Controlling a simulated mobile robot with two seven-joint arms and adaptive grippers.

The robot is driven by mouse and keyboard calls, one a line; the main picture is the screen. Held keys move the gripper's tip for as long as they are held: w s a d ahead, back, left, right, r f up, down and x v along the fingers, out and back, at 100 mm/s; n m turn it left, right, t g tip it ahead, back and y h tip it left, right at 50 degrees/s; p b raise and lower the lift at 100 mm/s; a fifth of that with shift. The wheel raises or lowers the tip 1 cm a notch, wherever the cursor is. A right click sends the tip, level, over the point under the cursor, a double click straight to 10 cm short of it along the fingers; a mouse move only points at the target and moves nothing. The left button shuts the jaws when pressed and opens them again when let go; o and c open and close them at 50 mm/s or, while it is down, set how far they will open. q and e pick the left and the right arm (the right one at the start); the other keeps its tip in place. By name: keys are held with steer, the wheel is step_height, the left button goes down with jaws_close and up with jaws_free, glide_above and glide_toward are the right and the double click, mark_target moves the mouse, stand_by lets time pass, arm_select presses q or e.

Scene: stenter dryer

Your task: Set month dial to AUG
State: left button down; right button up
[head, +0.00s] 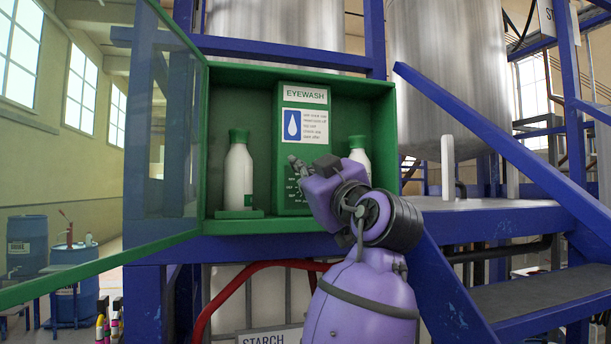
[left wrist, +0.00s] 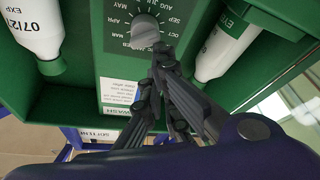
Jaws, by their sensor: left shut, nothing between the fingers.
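The month dial (left wrist: 146,28) is a round grey knob on the dark green panel in the left wrist view. White month labels ring it, AUG and SEP among them. I cannot tell where it points. In the head view my purple gripper hides the knob, and only a few labels show on the panel (head: 287,202). My left gripper (left wrist: 162,58) is shut and empty, its dark fingertips close to the dial's label ring. I cannot tell whether they touch the panel. It also shows in the head view (head: 295,163). My right gripper is not in view.
The green eyewash cabinet (head: 300,74) has its clear door (head: 165,130) swung open to the left. A white bottle (head: 238,177) stands left of the panel, another (head: 360,155) right of it. Blue railings (head: 500,130) rise at the right.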

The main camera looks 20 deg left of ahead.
arm_select(q)
steer(key=n, duration=0.2)
steer(key=f+n+g, duration=0.1)
steer(key=n, duration=0.1)
steer(key=n+g+b, duration=0.1)
steer(key=n, duration=0.1)
steer(key=shift+s+a+f, duration=0.15)
steer(key=shift+a+f, duration=0.15)
steer(key=shift+f, duration=0.05)
steer(key=shift+y, duration=0.3)
steer(key=shift+a, duration=0.1)
